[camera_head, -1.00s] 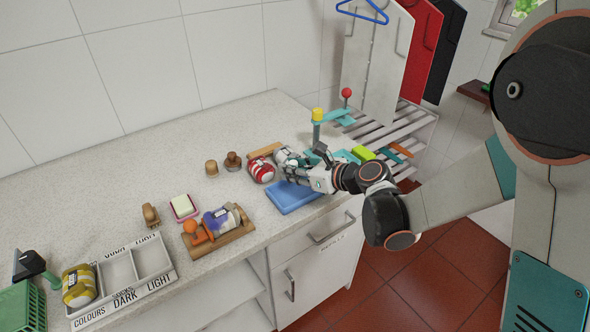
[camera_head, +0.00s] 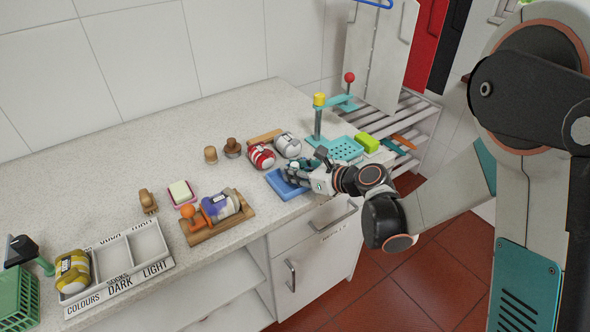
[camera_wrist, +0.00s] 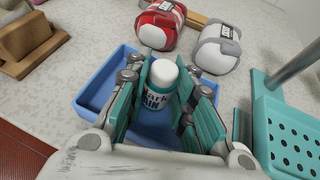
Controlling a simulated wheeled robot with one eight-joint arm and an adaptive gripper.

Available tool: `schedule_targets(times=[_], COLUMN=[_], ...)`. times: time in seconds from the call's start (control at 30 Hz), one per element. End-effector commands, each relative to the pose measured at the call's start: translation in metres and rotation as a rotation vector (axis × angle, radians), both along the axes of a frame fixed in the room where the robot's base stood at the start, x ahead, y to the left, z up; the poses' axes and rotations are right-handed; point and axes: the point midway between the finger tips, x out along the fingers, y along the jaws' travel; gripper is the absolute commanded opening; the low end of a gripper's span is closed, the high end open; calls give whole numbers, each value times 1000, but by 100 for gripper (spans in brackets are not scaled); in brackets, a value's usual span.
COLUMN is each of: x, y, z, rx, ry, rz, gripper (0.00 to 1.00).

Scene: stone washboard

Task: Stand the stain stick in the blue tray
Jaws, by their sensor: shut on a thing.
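The stain stick (camera_wrist: 156,94) is a short bottle with a white cap and a teal and white printed label. In the wrist view it stands between my gripper's teal finger pads, which are shut on its sides. It looks upright, within the outline of the blue tray (camera_wrist: 91,91). Its base is hidden, so I cannot tell whether it touches the tray floor. In the head view, my gripper (camera_head: 299,174) is low over the blue tray (camera_head: 287,191) near the counter's front edge and hides most of the stick.
A red-and-white bundle (camera_head: 261,156) and a grey-white bundle (camera_head: 288,145) lie behind the tray. A teal perforated stand with a post (camera_head: 318,122) is close on the right. A wooden board (camera_head: 243,213) with a purple-white bundle is at left. The counter's left rear is clear.

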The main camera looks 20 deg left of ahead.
Motion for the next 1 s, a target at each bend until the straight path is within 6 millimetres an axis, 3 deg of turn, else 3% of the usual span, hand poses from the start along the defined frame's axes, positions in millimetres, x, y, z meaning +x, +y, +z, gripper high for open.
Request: schedule_targets(times=[0.03, 0.13, 0.57, 1.0], x=[0, 0, -2, -34], y=[0, 0, -5, -73], z=[0, 0, 3, 33], rx=[0, 0, 0, 1], ry=[0, 0, 0, 1], rz=[0, 0, -1, -5], gripper=[25, 46, 46, 46])
